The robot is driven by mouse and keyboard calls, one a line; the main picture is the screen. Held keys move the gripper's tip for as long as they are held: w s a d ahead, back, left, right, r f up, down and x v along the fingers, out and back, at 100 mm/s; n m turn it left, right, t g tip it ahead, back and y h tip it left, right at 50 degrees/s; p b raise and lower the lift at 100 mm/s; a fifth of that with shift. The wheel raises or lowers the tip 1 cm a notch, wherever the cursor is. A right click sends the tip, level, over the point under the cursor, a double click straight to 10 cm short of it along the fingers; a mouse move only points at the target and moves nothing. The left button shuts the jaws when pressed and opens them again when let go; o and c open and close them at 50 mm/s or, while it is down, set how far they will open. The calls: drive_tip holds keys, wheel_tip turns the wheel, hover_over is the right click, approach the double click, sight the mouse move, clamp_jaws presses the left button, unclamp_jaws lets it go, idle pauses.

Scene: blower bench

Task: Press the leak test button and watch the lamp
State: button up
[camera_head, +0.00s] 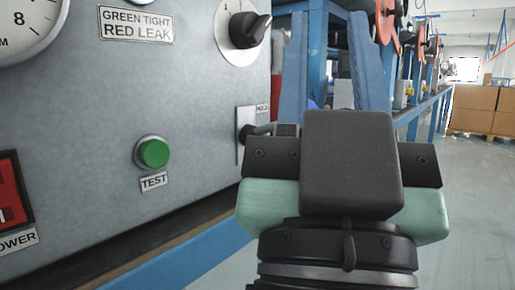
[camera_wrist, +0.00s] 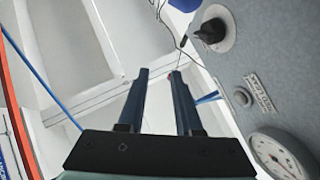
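A green push button (camera_head: 153,153) in a metal ring is on the grey panel (camera_head: 75,110), above a label reading TEST (camera_head: 154,182). In the wrist view a small round fitting (camera_wrist: 242,97) sits beside a label. My gripper (camera_head: 326,20) is right of the panel, pointing up, with its two blue fingers apart and nothing between them. It is apart from the button.
The panel also has a black rotary knob (camera_head: 250,30), a lever in a slot (camera_head: 250,133), a dial gauge (camera_head: 22,25) and a red power switch (camera_head: 12,190). A blue bench edge (camera_head: 185,255) runs below. Boxes (camera_head: 480,110) stand far right beside open floor.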

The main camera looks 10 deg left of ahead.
clamp_jaws()
idle(1.4)
